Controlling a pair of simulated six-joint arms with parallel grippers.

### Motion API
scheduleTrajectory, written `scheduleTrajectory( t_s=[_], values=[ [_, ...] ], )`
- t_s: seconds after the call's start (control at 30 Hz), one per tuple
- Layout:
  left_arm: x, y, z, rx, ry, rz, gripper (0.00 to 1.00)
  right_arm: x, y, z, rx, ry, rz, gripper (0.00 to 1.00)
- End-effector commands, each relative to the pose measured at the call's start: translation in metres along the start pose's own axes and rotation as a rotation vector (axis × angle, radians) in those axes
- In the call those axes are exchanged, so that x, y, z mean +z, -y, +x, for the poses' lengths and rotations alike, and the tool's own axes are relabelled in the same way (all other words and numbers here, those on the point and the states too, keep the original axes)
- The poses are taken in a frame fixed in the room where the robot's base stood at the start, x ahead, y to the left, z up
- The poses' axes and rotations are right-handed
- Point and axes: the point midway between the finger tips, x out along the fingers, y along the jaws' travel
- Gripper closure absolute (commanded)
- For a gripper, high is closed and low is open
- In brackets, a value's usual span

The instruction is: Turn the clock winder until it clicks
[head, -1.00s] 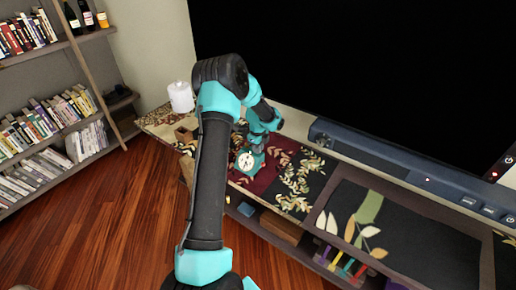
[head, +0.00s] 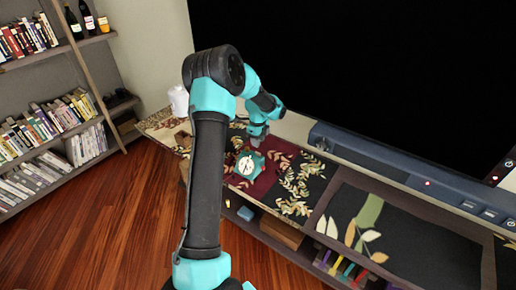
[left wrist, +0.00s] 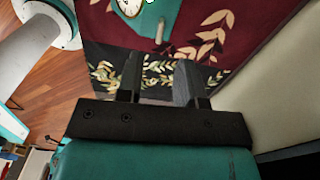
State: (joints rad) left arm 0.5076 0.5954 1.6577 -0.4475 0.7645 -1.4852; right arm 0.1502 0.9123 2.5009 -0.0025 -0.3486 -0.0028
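A teal clock (head: 250,165) with a white round face stands on the dark red part of a leaf-patterned runner on the cabinet. In the left wrist view the clock's face (left wrist: 131,6) is cut off by the top edge. A small pale peg, seemingly the winder (left wrist: 162,30), sticks out from the teal body towards my gripper. My left gripper (head: 257,137) is just behind the clock. In the left wrist view its two fingers (left wrist: 159,68) are apart with nothing between them, short of the peg. My right gripper is not in view.
A large black television (head: 360,75) stands behind, with a blue-grey soundbar (head: 400,168) in front of it. A white canister (head: 179,100) and a small brown box (head: 183,138) stand left of the clock. A bookshelf (head: 60,110) is at the left.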

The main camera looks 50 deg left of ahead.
Motion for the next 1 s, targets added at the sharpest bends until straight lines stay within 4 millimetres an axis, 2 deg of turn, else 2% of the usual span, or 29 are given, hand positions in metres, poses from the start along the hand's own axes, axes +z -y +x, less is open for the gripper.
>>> scheduleTrajectory(
  t_s=[0.03,0.3,0.5,0.7,1.0],
  values=[
    [0.000,0.001,-0.011,-0.004,0.001,0.000,0.66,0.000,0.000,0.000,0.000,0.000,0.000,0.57],
    [0.000,0.001,-0.063,-0.004,0.001,0.000,0.66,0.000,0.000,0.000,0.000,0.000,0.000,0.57],
    [0.000,0.001,-0.094,-0.003,0.000,0.000,0.66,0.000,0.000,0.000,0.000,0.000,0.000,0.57],
    [0.000,0.000,-0.106,-0.001,0.000,0.000,0.66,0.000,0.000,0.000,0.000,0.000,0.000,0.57],
    [0.000,0.000,-0.106,0.000,0.000,0.000,0.66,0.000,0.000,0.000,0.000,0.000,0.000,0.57]
  ],
)
